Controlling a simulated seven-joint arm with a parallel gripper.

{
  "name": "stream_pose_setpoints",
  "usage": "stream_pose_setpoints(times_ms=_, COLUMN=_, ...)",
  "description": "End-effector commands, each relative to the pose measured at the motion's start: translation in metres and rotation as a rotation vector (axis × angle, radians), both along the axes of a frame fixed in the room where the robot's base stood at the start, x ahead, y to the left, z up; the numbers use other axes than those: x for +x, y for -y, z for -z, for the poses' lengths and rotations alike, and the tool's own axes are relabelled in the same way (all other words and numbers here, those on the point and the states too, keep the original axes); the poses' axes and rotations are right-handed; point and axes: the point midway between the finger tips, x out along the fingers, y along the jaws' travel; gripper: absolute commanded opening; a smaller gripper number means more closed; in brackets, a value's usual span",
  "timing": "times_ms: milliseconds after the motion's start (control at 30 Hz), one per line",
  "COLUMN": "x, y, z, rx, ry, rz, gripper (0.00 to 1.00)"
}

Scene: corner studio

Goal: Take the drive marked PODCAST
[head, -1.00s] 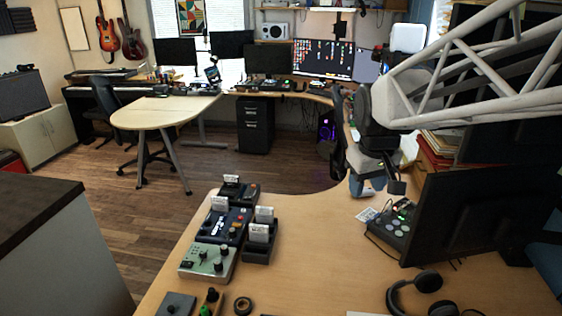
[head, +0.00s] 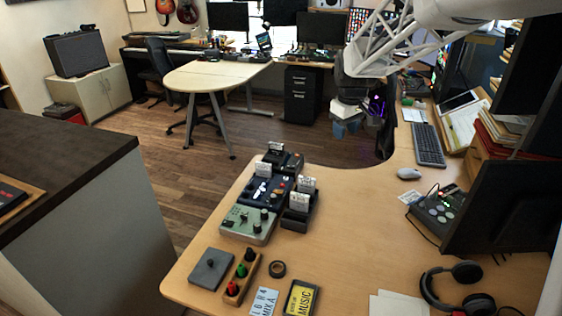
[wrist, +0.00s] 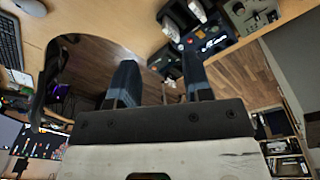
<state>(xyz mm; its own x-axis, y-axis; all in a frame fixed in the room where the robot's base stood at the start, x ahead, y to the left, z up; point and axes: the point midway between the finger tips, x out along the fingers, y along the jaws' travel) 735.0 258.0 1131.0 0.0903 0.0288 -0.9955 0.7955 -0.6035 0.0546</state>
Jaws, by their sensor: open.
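Several upright pieces with white labels stand on the wooden desk: a rear one (head: 275,147), a left one (head: 263,168), and two in a black holder, the farther (head: 307,184) and the nearer (head: 299,200). They look like the drives. Their lettering is too small to read, so I cannot tell which says PODCAST. My gripper (head: 347,127) is open and empty, behind and right of them, above the desk's curved inner edge. In the wrist view, my gripper (wrist: 160,78) shows spread fingers, with a white-labelled piece (wrist: 197,10) beyond them at the top.
Effect pedals, including a green one (head: 249,222), stand around the labelled pieces. Headphones (head: 455,290) and a monitor (head: 505,205) are at right. Desk between is clear.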

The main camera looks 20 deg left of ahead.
Motion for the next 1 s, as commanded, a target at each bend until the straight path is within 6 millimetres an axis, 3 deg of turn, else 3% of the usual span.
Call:
stream_pose_setpoints(times_ms=500, x=0.077, y=-0.115, z=0.070, rx=-0.025, ry=-0.031, rz=-0.244, gripper=0.46)
stream_pose_setpoints(times_ms=1000, x=0.123, y=-0.232, z=0.160, rx=-0.045, ry=-0.060, rz=-0.478, gripper=0.46)
